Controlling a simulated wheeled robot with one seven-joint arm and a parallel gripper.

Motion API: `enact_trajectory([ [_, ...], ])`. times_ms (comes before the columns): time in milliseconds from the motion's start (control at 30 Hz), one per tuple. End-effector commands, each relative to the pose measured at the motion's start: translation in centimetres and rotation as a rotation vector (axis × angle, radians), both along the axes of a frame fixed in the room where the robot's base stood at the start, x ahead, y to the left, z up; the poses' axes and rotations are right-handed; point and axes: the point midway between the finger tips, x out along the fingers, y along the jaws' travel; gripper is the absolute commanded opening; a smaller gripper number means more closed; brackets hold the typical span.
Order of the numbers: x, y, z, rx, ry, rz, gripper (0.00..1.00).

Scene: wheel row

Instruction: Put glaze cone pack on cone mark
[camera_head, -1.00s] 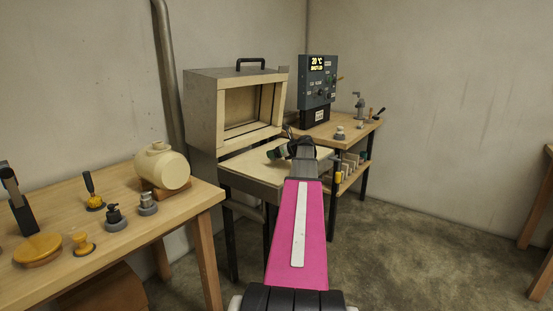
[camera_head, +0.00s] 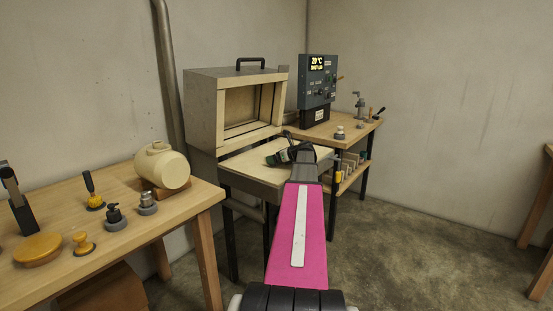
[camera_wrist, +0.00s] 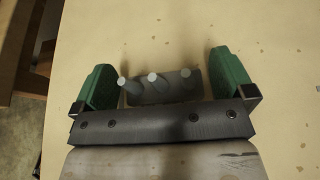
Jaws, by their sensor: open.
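The glaze cone pack (camera_wrist: 157,92) is a dark grey block bearing three paler grey cones. In the wrist view it sits on a pale, speckled surface (camera_wrist: 270,110). My gripper (camera_wrist: 164,72) is open, with one green finger on each side of the pack and a narrow gap by each. In the head view my gripper (camera_head: 278,157) is low over the pale slab (camera_head: 245,168) in front of the box-shaped kiln (camera_head: 205,105); the pack cannot be made out there. I cannot make out the cone mark in either view.
A control box (camera_head: 318,82) stands on the wooden table (camera_head: 340,128) at the back, with small tools. A rack of small items (camera_head: 350,165) is right of the slab. The left bench (camera_head: 150,225) holds a cream jar (camera_head: 162,168) and several tools.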

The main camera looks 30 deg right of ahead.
Motion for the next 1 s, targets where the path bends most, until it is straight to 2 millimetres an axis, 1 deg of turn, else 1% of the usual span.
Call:
enact_trajectory([
  [400,-6.7,-2.6,2.9,-0.001,0.000,-0.003,1.00],
  [533,-8.4,-3.4,3.7,-0.001,0.000,-0.002,1.00],
  [733,-9.9,-4.0,4.4,0.000,0.000,-0.001,1.00],
  [1000,-10.1,-4.1,4.5,0.000,0.000,0.000,1.00],
])
